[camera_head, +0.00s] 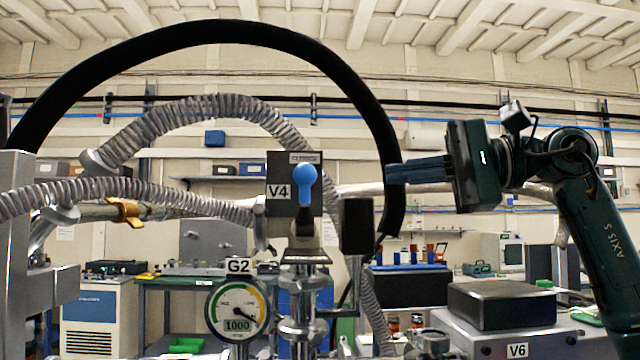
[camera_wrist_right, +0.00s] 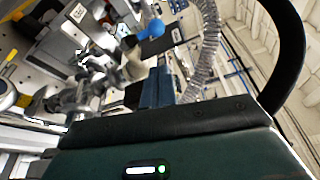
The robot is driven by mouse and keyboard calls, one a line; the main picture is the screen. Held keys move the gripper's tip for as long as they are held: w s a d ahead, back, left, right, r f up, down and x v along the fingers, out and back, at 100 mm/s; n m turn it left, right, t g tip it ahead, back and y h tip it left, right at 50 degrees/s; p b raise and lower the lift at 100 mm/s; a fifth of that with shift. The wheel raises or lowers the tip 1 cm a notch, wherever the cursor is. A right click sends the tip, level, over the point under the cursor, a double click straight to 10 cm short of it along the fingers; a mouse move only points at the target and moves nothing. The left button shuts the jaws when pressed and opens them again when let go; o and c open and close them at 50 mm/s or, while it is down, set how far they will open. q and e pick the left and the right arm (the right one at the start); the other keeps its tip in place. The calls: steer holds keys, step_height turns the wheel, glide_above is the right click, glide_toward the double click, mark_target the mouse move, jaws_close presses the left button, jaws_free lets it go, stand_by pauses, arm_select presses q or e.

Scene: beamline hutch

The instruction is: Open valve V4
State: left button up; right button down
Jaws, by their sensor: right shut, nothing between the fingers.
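Valve V4 is a dark grey box (camera_head: 281,178) with a "V4" label, above a metal flange in the middle of the head view. A small plate at its top appears to read "CLOSED". Its blue ball-ended handle (camera_head: 307,180) points up. The blue knob also shows in the right wrist view (camera_wrist_right: 155,29). My right gripper (camera_head: 390,174) is to the right of the handle, apart from it, its blue fingers shut and empty and pointing left. The fingers also show in the right wrist view (camera_wrist_right: 158,80), below the knob. My left gripper is in neither view.
Gauge G2 (camera_head: 238,310) below the valve shows 1000. A dark block (camera_head: 356,226) stands just right of the valve. A thick black hose (camera_head: 385,130) arches over it, and ribbed metal hoses (camera_head: 150,194) run left. A dark box (camera_head: 500,304) sits lower right near label V6.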

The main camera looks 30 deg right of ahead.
mark_target(305, 199)
arm_select(q)
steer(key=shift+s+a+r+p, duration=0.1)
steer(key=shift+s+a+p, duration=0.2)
steer(key=shift+p, duration=0.6)
arm_select(e)
steer(key=x, duration=0.9)
steer(key=shift+w+a, duration=0.25)
steer(key=shift+a, duration=0.1)
steer(key=shift+s+n, duration=0.15)
steer(key=shift+n, duration=0.15)
